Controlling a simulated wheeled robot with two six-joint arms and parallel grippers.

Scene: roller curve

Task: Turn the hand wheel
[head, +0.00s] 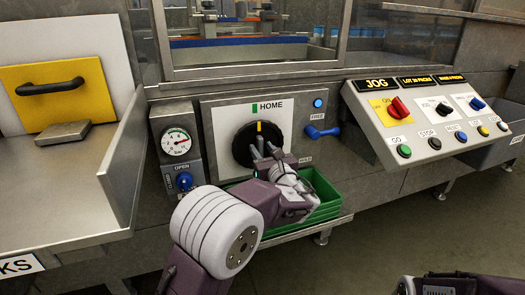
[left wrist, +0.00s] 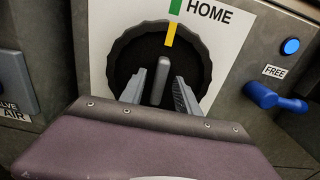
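The hand wheel (head: 243,146) is a black knurled disc on a pale panel, with a yellow mark at its top. In the left wrist view the wheel (left wrist: 120,70) has a grey raised bar (left wrist: 158,80) across its middle, and its yellow mark lines up with the green HOME mark (left wrist: 174,7). My left gripper (head: 264,150) is at the front of the wheel. In the left wrist view its fingers (left wrist: 158,85) are open, one on each side of the bar, with gaps to it. My right gripper is not visible; only part of my right arm shows at the lower right.
A blue lever (head: 322,131) labelled FREE sits right of the wheel, under a lit blue button (head: 317,103). A gauge (head: 176,142) and blue air valve (head: 184,182) are to the left. A green bin (head: 325,195) lies below. A sloped control console (head: 425,120) stands at right.

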